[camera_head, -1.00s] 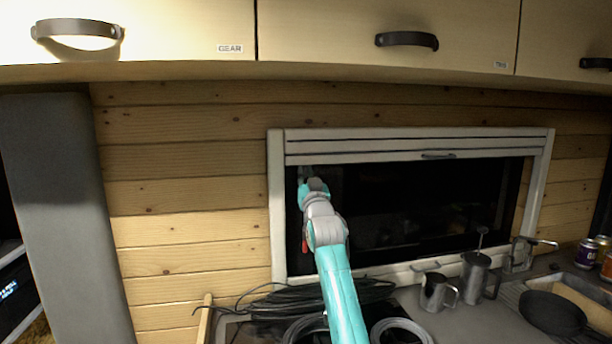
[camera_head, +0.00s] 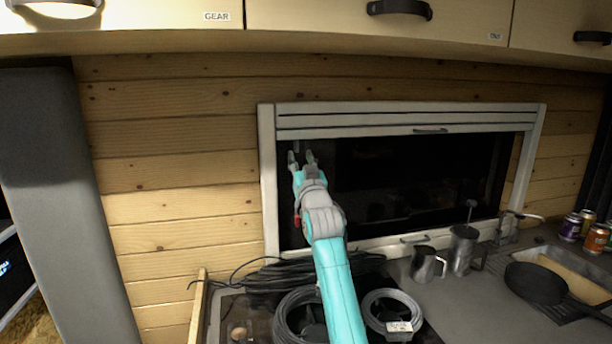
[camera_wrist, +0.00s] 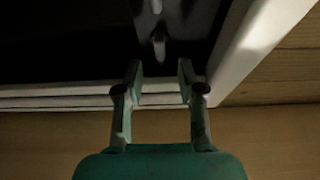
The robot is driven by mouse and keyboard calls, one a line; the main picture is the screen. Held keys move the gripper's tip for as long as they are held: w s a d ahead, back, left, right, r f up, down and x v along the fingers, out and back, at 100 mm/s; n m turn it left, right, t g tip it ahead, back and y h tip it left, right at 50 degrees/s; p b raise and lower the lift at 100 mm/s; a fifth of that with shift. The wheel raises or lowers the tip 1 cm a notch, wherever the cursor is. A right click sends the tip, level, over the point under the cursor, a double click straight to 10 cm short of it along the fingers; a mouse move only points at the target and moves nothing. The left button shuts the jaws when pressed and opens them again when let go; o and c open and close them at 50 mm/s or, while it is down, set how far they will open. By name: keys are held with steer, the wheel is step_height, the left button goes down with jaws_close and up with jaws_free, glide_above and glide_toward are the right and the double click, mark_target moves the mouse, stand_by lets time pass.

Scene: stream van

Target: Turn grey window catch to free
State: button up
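The window (camera_head: 420,185) has dark glass in a pale frame. In the wrist view a small grey catch (camera_wrist: 158,46) hangs against the dark pane, just beyond my gripper (camera_wrist: 160,68) and between the lines of its two fingers. The fingers are apart with nothing between them, and I see no clear contact with the catch. In the head view my gripper (camera_head: 301,156) is at the window's upper left corner, fingers spread. The catch is too small and dark there to make out surely.
A red piece (camera_head: 297,218) shows at the window's lower left, partly behind my arm. Below are coiled cables (camera_head: 300,318), metal jugs (camera_head: 426,264), a black pan (camera_head: 537,283) and several cans (camera_head: 571,227). Cupboards (camera_head: 330,15) hang above. The wall left of the window is clear.

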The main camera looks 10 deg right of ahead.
steer(key=v, duration=0.7)
steer(key=shift+s+f, duration=0.1)
steer(key=shift+s, duration=0.05)
